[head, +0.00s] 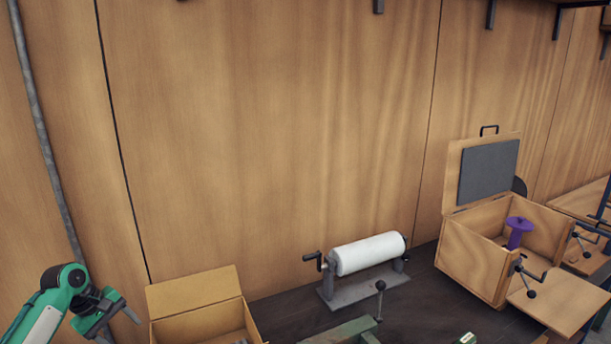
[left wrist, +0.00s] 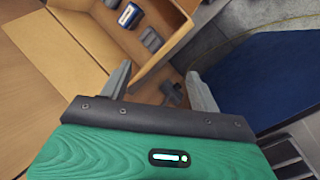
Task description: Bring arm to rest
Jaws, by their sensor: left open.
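My left arm comes in at the lower left of the head view, green and white. Its gripper (head: 119,311) is raised to the left of an open cardboard box (head: 196,292). In the left wrist view the two grey fingers of my left gripper (left wrist: 160,90) are wide apart with nothing between them. The box also shows there beyond the fingers (left wrist: 85,37), with a blue and white item (left wrist: 129,15) and grey pieces (left wrist: 151,39) in it. My right gripper is not in view.
A white roll (head: 369,253) sits on a metal stand on the dark bench. An open wooden box (head: 474,258) holding a purple flanged piece (head: 518,230) stands at the right. A blue surface (left wrist: 268,85) lies at the right of the left wrist view. The wall behind is wood panelling.

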